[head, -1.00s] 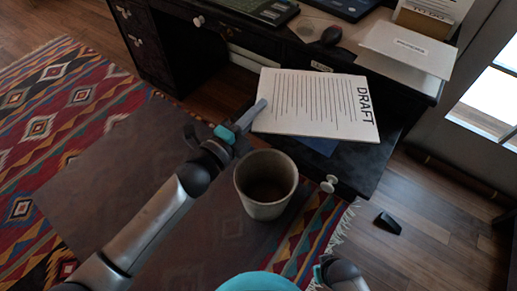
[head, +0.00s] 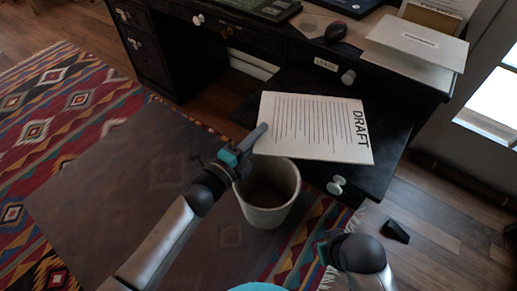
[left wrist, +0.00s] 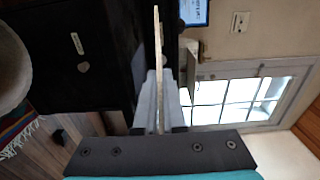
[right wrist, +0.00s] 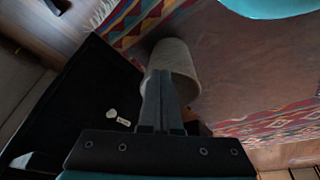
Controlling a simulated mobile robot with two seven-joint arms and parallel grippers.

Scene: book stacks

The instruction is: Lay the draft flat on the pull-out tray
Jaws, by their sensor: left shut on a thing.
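The draft (head: 313,125) is a white sheet with printed lines and the word DRAFT along its right edge. My left gripper (head: 258,136) is shut on its left edge. In the left wrist view the draft (left wrist: 157,70) shows edge-on between the fingers (left wrist: 160,105). The black pull-out tray (head: 387,140) extends from the desk, and the draft overlaps part of it in the head view. I cannot tell the gap between them. My right gripper's fingers (right wrist: 161,105) are together and empty in the right wrist view, in front of the bin and beside the tray (right wrist: 75,105).
A grey bin (head: 268,205) stands on the floor just left of the tray's knob (head: 337,185). The black desk (head: 200,60) holds a white binder-like item (head: 420,45) and a mouse (head: 335,31). A black wedge (head: 396,230) lies on the floor at right.

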